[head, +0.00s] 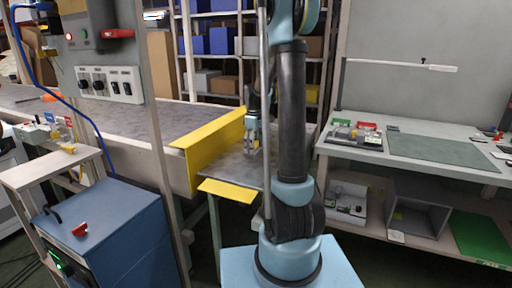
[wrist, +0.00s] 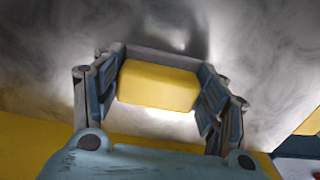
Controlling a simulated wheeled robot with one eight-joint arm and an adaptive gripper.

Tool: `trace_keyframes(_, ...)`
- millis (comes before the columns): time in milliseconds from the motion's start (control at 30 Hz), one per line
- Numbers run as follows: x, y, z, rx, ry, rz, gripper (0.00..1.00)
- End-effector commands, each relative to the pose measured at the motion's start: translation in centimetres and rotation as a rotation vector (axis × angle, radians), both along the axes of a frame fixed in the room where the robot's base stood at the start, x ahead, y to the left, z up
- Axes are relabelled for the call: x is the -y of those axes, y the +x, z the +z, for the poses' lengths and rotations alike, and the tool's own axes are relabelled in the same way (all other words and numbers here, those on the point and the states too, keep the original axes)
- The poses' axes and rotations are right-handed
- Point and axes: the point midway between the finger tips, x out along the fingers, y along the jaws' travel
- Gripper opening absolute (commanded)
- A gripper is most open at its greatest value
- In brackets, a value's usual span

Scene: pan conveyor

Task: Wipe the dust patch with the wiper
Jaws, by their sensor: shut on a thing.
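My gripper (head: 252,138) is low over the grey metal surface (head: 231,168) at the near end of the conveyor, beyond my arm. In the wrist view my gripper (wrist: 160,92) is shut on a yellow block, the wiper (wrist: 156,84), with a blue-padded finger on each side. The wiper is close to the grey surface (wrist: 268,50), but I cannot tell whether it touches. The surface is mottled with dark and pale smears. I cannot pick out the dust patch's edge among them. The wiper is not clear in the head view.
A yellow guard wall (head: 212,148) stands left of my gripper, and a yellow front flap (head: 228,190) edges the surface. A post (head: 160,130) and a blue cabinet (head: 115,235) are at left. A workbench (head: 405,165) with small parts stands at right.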

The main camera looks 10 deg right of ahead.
Motion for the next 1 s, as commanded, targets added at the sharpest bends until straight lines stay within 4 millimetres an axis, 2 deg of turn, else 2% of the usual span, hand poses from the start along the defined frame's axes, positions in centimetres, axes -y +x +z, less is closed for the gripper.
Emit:
trace_keyframes(233, -0.9, -0.3, 0.3, 0.000, 0.000, 0.000, 0.44)
trace_keyframes(300, -0.7, -0.4, 2.0, 0.000, 0.000, -0.002, 0.44)
trace_keyframes(1000, -0.4, -0.3, 7.7, 0.000, 0.000, -0.006, 0.44)
